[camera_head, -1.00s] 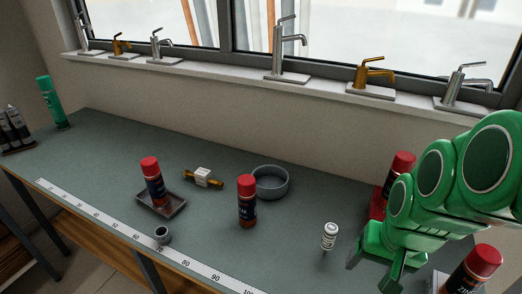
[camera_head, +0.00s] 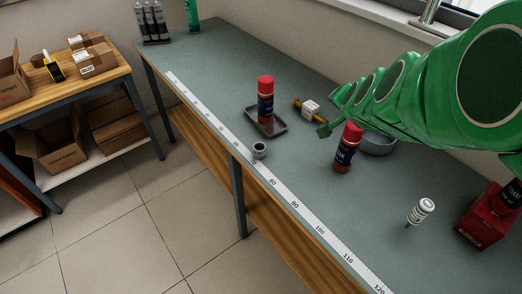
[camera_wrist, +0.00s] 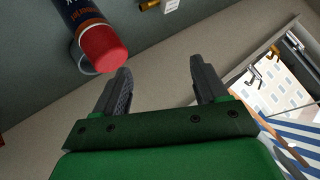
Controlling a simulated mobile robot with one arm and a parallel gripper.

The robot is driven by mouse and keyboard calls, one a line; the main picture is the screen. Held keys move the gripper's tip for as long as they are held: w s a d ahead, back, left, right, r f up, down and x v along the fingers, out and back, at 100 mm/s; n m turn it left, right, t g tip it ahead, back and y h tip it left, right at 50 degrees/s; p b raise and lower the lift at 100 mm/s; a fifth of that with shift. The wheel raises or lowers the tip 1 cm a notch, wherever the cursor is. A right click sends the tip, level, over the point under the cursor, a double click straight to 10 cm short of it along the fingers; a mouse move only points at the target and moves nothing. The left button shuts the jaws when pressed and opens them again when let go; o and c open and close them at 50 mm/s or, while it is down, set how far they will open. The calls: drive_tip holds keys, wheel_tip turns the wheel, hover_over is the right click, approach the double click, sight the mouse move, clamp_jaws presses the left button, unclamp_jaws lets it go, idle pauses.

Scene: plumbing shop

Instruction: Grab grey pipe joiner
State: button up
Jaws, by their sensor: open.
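The grey pipe joiner (camera_head: 260,150) is a small ring-shaped piece. It stands near the bench's front edge beside the white ruler strip, in front of the black tray. My gripper (camera_head: 331,112) is above the bench in the head view, right of the joiner and apart from it, near the red-capped can. In the wrist view my gripper (camera_wrist: 160,68) has its two dark fingers spread with nothing between them. The joiner does not show in the wrist view.
A red-capped can (camera_head: 348,147) stands right of the joiner; another (camera_head: 265,101) stands in the black tray (camera_head: 279,127). A brass piece with a white block (camera_head: 310,108), a grey bowl (camera_head: 379,145), a white bottle (camera_head: 420,212) and a red box (camera_head: 487,217) are farther right.

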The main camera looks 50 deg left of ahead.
drive_tip(key=s+a+t+y, duration=0.1)
drive_tip(key=s+a+y, duration=0.1)
drive_tip(key=a, duration=0.7)
drive_tip(key=n+t+y, duration=0.2)
drive_tip(key=n+t, duration=0.1)
drive_tip(key=n, duration=0.4)
approach(260, 147)
drive_tip(key=shift+w+a+r, duration=0.15)
drive_tip(key=shift+w+a, duration=0.25)
drive_tip(key=shift+a, duration=0.1)
drive_tip(key=shift+w+a+r, duration=0.15)
drive_tip(key=shift+w+a, duration=0.2)
drive_tip(key=shift+a, duration=0.2)
drive_tip(key=shift+d+f, duration=0.1)
drive_tip(key=shift+f, duration=0.2)
drive_tip(key=shift+x, duration=1.25)
drive_tip(key=shift+f+x, duration=0.2)
drive_tip(key=shift+x, duration=2.4)
drive_tip(key=shift+d+r, duration=0.1)
drive_tip(key=shift+c, duration=0.4)
